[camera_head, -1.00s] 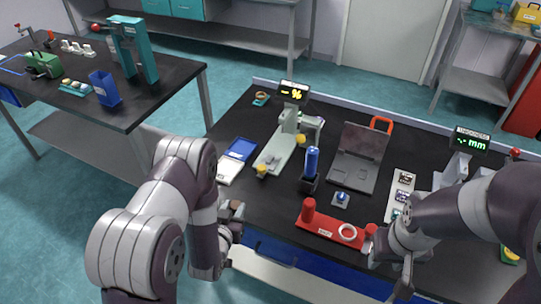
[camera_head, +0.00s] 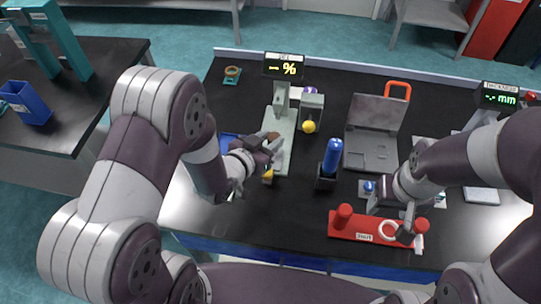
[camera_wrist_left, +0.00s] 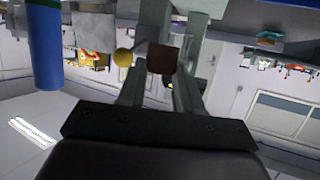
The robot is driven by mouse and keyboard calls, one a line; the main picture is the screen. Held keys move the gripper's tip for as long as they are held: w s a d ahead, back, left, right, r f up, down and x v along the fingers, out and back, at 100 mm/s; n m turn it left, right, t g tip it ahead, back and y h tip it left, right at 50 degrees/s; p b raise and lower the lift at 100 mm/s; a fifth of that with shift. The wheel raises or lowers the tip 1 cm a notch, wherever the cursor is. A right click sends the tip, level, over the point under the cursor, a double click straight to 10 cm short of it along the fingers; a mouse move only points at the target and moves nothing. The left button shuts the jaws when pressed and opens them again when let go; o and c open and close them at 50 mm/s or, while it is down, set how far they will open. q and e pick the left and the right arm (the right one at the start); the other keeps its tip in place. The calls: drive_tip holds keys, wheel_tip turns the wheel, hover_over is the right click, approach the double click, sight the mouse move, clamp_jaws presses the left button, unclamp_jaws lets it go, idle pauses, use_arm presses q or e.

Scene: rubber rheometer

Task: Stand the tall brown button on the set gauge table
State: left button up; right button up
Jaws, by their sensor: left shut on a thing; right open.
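My left gripper (camera_head: 268,146) is shut on the tall brown button (camera_wrist_left: 162,58), which shows as a dark brown block between the fingers in the left wrist view. My right gripper (camera_head: 390,222) is open at the red rack (camera_head: 350,226), by a white ring (camera_head: 388,231).
A blue cylinder in a dark holder (camera_head: 331,160) stands right of the set gauge. A grey laptop-like case (camera_head: 372,142) lies further right, with an orange-red handle behind it. A thickness gauge display (camera_head: 497,96) is at far right.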

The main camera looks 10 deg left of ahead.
use_arm(q)
drive_tip(key=f, duration=0.5)
drive_tip(key=shift+w+a, duration=0.2)
drive_tip(key=shift+a, duration=0.2)
drive_tip(key=shift+s+d+f, duration=0.15)
drive_tip(key=shift+s+f, duration=0.05)
drive_tip(key=shift+f, duration=0.1)
use_arm(e)
drive_tip(key=shift+a+f, duration=0.25)
drive_tip(key=shift+a, duration=0.05)
use_arm(q)
drive_tip(key=shift+w+f, duration=0.1)
drive_tip(key=shift+w, duration=0.05)
use_arm(e)
drive_tip(key=shift+w, duration=0.1)
use_arm(q)
drive_tip(key=shift+f+b, duration=0.15)
drive_tip(key=shift+b, duration=0.25)
drive_tip(key=o, duration=1)
use_arm(e)
drive_tip(key=shift+f, duration=0.1)
